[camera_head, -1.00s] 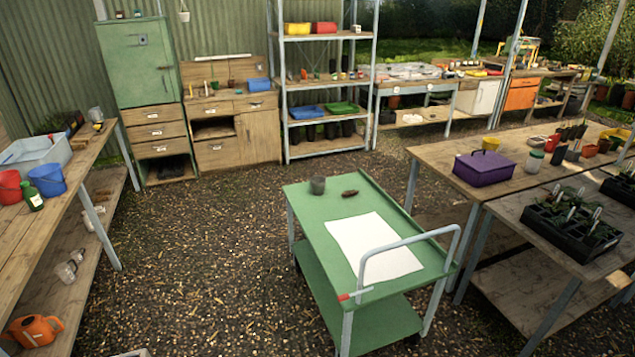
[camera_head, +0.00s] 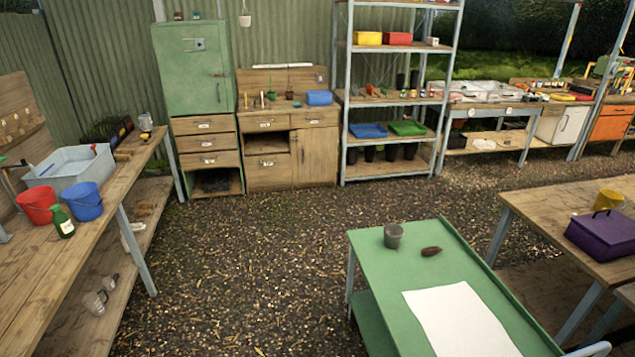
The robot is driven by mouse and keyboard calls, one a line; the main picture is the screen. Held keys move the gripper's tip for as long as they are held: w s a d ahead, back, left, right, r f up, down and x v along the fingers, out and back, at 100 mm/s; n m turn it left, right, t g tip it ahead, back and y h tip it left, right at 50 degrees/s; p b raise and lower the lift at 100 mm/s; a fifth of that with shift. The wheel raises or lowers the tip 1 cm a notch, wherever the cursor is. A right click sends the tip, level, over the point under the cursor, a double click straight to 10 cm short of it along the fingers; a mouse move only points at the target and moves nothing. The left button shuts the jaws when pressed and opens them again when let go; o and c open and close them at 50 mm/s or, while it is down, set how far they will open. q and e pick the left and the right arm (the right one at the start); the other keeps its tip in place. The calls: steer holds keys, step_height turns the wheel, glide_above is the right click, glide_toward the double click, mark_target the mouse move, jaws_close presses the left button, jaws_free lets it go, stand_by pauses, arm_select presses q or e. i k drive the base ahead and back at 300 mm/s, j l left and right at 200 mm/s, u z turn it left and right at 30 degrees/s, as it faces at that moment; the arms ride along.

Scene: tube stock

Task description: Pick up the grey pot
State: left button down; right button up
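The grey pot (camera_head: 393,236) stands upright near the far left corner of the green trolley's top (camera_head: 385,273). A small dark brown object (camera_head: 431,251) lies just right of it. A white sheet (camera_head: 460,322) lies flat on the trolley nearer to me. Neither of my grippers shows in this view.
A wooden bench (camera_head: 108,212) on the left bears a red bucket (camera_head: 37,205), a blue bucket (camera_head: 83,202) and a grey tub. A wooden table (camera_head: 540,220) with a purple box (camera_head: 604,235) stands right of the trolley. Gravel floor (camera_head: 240,270) left of the trolley is clear.

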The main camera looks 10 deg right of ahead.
mark_target(394, 233)
steer(key=i+z, duration=0.15)
steer(key=i, duration=0.3)
steer(key=i+j+z, duration=0.15)
steer(key=i, duration=0.35)
steer(key=i+j+z, duration=0.15)
steer(key=i, duration=0.3)
steer(key=i+j+z, duration=0.2)
steer(key=i, duration=0.25)
steer(key=j, duration=0.1)
